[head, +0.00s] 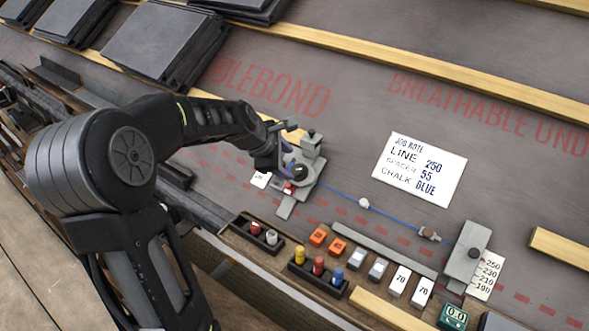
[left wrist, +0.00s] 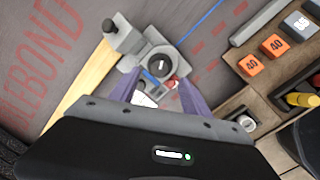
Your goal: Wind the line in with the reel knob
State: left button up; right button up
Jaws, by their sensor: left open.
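The chalk-line reel (head: 304,172) is a grey body on the dark roof underlay. My right gripper is not in view.
A wooden tray (head: 240,237) with coloured chalk bottles, orange and grey blocks stands in front. A job note (head: 420,168) reads line 250, spacer 55, chalk blue. A grey block (head: 467,252) stands at the right. Wooden battens and stacked slates (head: 165,40) lie behind.

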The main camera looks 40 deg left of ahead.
aim_at(296, 170)
pick_arm(q)
jog(key=b+x, duration=0.1)
jog(key=x, duration=0.5)
jog(key=shift+c, duration=0.2)
grip_shut()
dwell(0.4)
